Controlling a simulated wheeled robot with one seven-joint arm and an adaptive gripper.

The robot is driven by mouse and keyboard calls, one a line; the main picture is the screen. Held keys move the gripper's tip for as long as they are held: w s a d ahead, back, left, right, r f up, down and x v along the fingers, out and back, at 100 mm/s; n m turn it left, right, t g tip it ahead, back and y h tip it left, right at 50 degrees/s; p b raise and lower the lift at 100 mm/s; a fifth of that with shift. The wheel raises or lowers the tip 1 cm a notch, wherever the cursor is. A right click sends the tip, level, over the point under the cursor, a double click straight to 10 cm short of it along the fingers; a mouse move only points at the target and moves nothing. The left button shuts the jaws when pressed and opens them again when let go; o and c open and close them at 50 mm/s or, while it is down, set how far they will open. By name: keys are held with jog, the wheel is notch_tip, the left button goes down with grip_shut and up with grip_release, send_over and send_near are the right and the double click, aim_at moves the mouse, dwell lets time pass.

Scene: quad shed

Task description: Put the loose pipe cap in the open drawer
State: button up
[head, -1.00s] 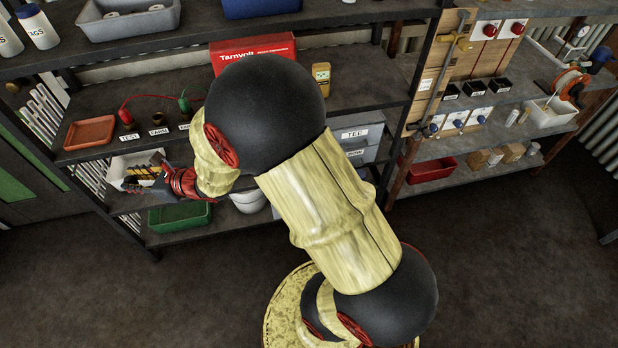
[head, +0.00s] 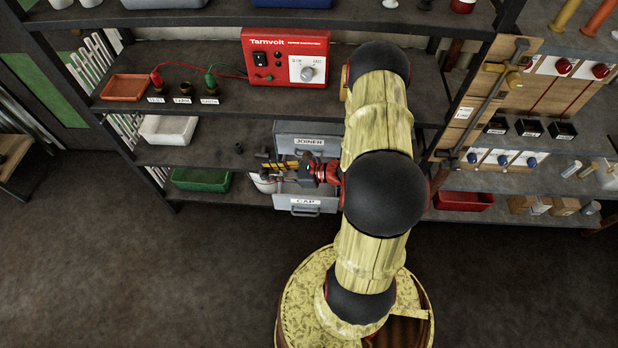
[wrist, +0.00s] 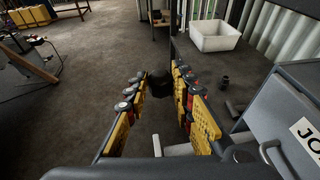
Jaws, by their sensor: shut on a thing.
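My gripper (head: 264,163) is in front of the lower shelf, at the left of the grey drawer unit. In the wrist view its yellow-padded fingers are shut on a dark, round pipe cap (wrist: 160,86), partly hidden between the tips. The open drawer (head: 305,211), labelled CAP, is pulled out at the bottom of the unit, below and slightly right of my gripper. The drawer's inside is mostly hidden in the head view. The JOINER drawer (head: 309,143) above it looks shut; its front looms at the right of the wrist view.
A small dark fitting (head: 238,148) stands on the shelf left of my gripper, with a white tray (head: 168,130) further left. A green tray (head: 201,180) lies below. The red Tarnvolt box (head: 285,57) is on the shelf above. The floor in front is clear.

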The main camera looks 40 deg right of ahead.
jog(key=s+f+n+y, duration=0.1)
jog(key=s+f, duration=0.3)
jog(key=s, duration=0.6)
jog(key=b, duration=0.5)
send_over(313, 194)
jog(key=shift+g, duration=0.4)
jog(key=f, duration=0.9)
jog(key=shift+a+f, duration=0.2)
jog(key=shift+f, duration=0.15)
jog(key=shift+d+f+b, duration=0.2)
jog(key=shift+f+b, duration=0.15)
jog(key=shift+f, duration=1.35)
jog(key=shift+f+b, duration=0.4)
jog(key=shift+f, duration=0.05)
jog(key=shift+f, duration=0.15)
jog(key=o, duration=0.9)
jog(key=shift+c, duration=0.2)
